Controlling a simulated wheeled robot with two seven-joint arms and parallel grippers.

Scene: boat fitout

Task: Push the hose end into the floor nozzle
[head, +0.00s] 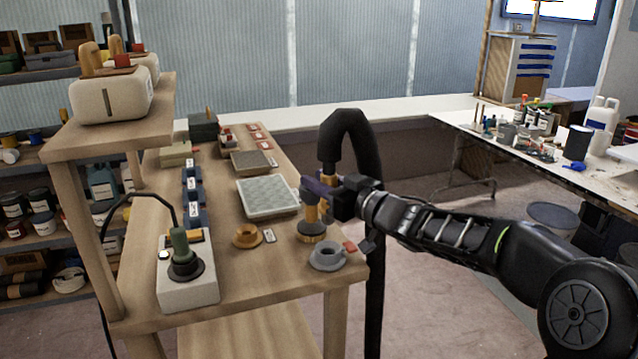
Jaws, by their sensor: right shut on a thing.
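A thick black hose (350,118) arches up beside the right edge of the wooden workbench and drops towards the floor. Its end (330,156) points down at my right gripper (316,190), which is shut on the hose end, mostly hidden by the fingers. Just below stands a yellow-brown upright fitting (311,229) with a ridged round base on the bench; I cannot tell whether it touches the held piece. A grey ringed socket (327,258) and an orange ringed socket (247,237) lie nearby. Which fitting is the floor nozzle is unclear. My left gripper is not in view.
The workbench (265,273) carries a pale tray (268,215), several blue blocks and a white box (188,291) with a black cone and cable. A raised shelf (70,143) stands at left. A cluttered white table (590,173) stands at right, with open floor between.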

